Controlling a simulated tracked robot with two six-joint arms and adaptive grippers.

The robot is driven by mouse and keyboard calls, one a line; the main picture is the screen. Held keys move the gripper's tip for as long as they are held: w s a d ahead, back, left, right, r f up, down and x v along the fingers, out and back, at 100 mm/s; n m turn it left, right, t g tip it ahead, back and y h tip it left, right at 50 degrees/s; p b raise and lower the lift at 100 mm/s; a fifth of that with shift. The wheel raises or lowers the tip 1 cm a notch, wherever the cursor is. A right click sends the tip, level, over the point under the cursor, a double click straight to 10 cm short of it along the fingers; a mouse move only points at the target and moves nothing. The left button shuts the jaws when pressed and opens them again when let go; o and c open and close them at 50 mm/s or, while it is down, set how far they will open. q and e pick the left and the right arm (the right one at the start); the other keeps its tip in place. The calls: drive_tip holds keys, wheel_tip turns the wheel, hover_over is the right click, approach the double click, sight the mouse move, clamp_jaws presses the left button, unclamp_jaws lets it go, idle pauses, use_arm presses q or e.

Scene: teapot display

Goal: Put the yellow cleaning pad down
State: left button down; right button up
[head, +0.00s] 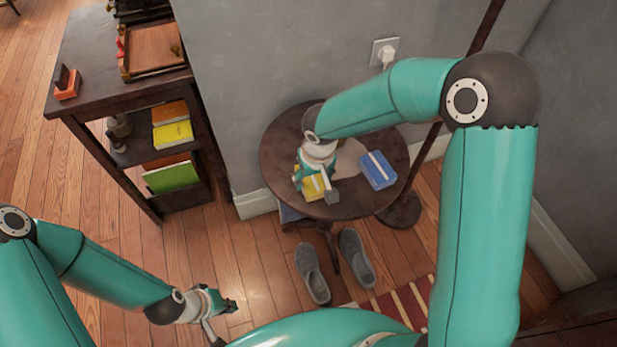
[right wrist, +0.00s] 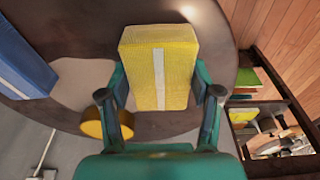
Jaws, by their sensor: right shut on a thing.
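The yellow cleaning pad (head: 313,187) is a yellow block with a white stripe, over the left front part of the small round dark table (head: 350,208). In the right wrist view the pad (right wrist: 160,67) sits between the two fingers of my right gripper (right wrist: 160,93), which is shut on it. In the head view my right gripper (head: 318,183) partly covers the pad. I cannot tell whether the pad touches the tabletop. My left gripper (head: 222,318) is low at the bottom left, away from the table, and looks open and empty.
A blue pad (head: 378,170) with a white stripe lies on the table's right side. In the wrist view a round yellow thing (right wrist: 103,122) is partly hidden by a finger. Grey shoes (head: 312,273) stand below. A dark shelf (head: 135,150) stands left, a wall behind.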

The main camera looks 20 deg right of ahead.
sight(315, 184)
drive_tip(key=shift+f+b, duration=0.2)
drive_tip(key=shift+b, duration=0.1)
drive_tip(key=o, duration=1.1)
drive_tip(key=shift+r, duration=0.1)
drive_tip(key=shift+r+p, duration=0.35)
drive_tip(key=shift+p, duration=0.05)
wheel_tip(315, 184, up, 12)
drive_tip(key=s+p, duration=0.1)
drive_tip(key=shift+s+f+p, duration=0.25)
drive_tip(key=shift+s+p, duration=0.15)
